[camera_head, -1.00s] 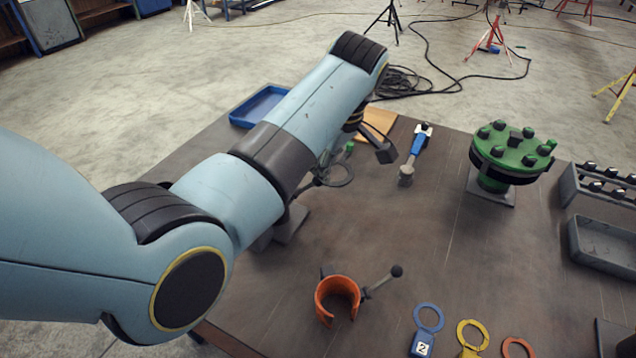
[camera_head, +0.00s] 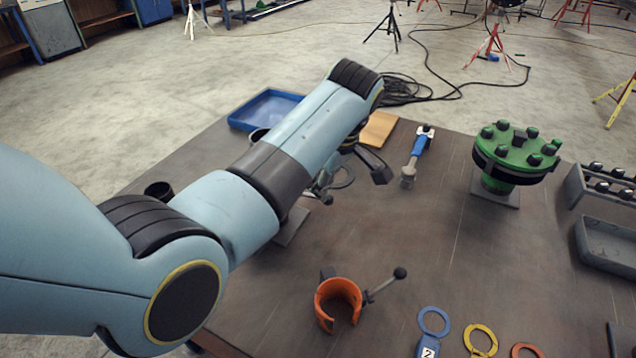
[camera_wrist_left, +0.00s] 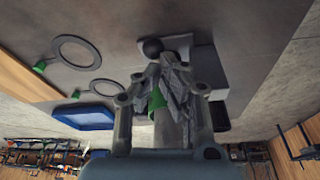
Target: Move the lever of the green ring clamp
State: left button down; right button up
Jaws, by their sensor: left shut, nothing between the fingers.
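My left gripper (camera_head: 322,190) is seen beyond my forearm in the head view, low over the table. It is shut and empty. In the left wrist view my left gripper (camera_wrist_left: 172,72) fills the middle, and a green curved part, likely the green ring clamp (camera_wrist_left: 156,99), shows between the finger links. A black ball knob (camera_wrist_left: 153,48), which looks like the lever's end, shows just past the fingertips. Whether they touch it I cannot tell. The green clamp is hidden behind my arm in the head view. My right gripper is not in view.
An orange clamp (camera_head: 336,301) with its own lever stands at the table's front. A green flange (camera_head: 515,150) stands at the right, near a grey tray (camera_head: 606,246). Flat rings (camera_head: 433,321) lie in front. A blue tray (camera_head: 265,108) is at the back left. The table's centre is clear.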

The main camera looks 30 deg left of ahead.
pick_arm(q)
jog(key=shift+w+a+f, duration=0.1)
jog(key=shift+a+f, duration=0.05)
jog(key=shift+f, duration=0.25)
jog(key=shift+d+r, duration=0.1)
jog(key=shift+d, duration=0.1)
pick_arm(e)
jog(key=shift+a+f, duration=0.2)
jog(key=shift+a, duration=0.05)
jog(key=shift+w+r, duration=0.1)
